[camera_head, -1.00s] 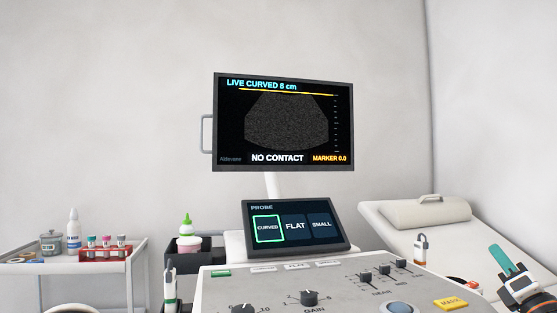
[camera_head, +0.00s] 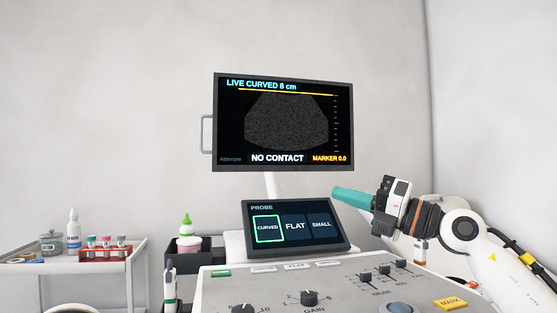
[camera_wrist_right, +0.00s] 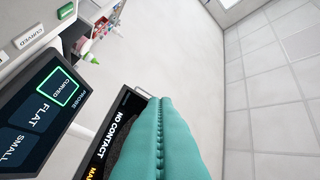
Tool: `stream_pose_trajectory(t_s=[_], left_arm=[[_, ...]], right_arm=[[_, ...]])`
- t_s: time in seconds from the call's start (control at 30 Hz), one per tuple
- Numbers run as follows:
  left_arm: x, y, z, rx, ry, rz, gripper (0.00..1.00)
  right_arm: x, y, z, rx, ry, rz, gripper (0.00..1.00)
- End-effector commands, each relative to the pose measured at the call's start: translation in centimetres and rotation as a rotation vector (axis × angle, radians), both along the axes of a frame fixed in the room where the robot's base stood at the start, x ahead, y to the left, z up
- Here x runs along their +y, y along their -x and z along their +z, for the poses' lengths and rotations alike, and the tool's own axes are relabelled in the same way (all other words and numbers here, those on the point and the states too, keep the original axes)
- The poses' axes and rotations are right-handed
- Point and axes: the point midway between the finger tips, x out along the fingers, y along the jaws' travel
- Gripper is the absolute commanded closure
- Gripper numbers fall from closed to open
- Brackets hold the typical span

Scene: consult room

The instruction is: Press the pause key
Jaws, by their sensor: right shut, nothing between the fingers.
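No key marked pause is visible in either view. The ultrasound console (camera_head: 230,288) shows knobs, sliders and a yellow MARK key (camera_head: 450,303); its near part is cut off by the lower edge. The main screen (camera_head: 283,122) reads LIVE CURVED 8 cm and NO CONTACT. My right gripper (camera_head: 338,193) has teal fingers, shut and empty, pointing left just beside the upper right corner of the probe touch panel (camera_head: 291,249). In the right wrist view its fingers (camera_wrist_right: 160,105) lie pressed together in front of the screen. My left gripper is not in view.
A white trolley (camera_head: 128,260) with bottles and a red tube rack (camera_head: 104,254) stands at the left. A probe (camera_head: 170,287) stands at the console's left edge. The space above the console's keys is clear.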

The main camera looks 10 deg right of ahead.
Motion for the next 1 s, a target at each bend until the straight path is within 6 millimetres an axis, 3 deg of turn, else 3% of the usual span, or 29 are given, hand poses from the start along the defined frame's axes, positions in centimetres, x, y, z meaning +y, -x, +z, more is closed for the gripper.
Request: stream_pose_trajectory(t_s=[0.03,0.2,0.33,0.43,0.53,0.63,0.8,1.0], left_arm=[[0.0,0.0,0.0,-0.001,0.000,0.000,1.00],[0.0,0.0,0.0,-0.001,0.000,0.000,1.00],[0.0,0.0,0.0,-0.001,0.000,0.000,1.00],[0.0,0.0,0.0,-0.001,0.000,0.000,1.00],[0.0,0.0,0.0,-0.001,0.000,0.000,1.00],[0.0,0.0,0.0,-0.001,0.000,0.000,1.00],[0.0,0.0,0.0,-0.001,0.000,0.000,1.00],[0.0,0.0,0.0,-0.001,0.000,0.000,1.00]], right_arm=[[2.7,0.0,0.0,0.057,0.036,0.063,1.00],[10.6,0.3,-3.1,0.336,0.194,0.244,1.00],[15.9,1.7,-6.4,0.601,0.378,0.329,1.00],[18.3,3.3,-8.8,0.819,0.547,0.325,1.00],[19.0,5.0,-10.6,1.026,0.713,0.249,1.00],[18.2,6.5,-11.3,1.208,0.849,0.117,1.00],[15.8,8.5,-10.7,1.422,0.978,-0.131,1.00],[14.2,9.7,-9.9,1.525,1.019,-0.285,1.00]])
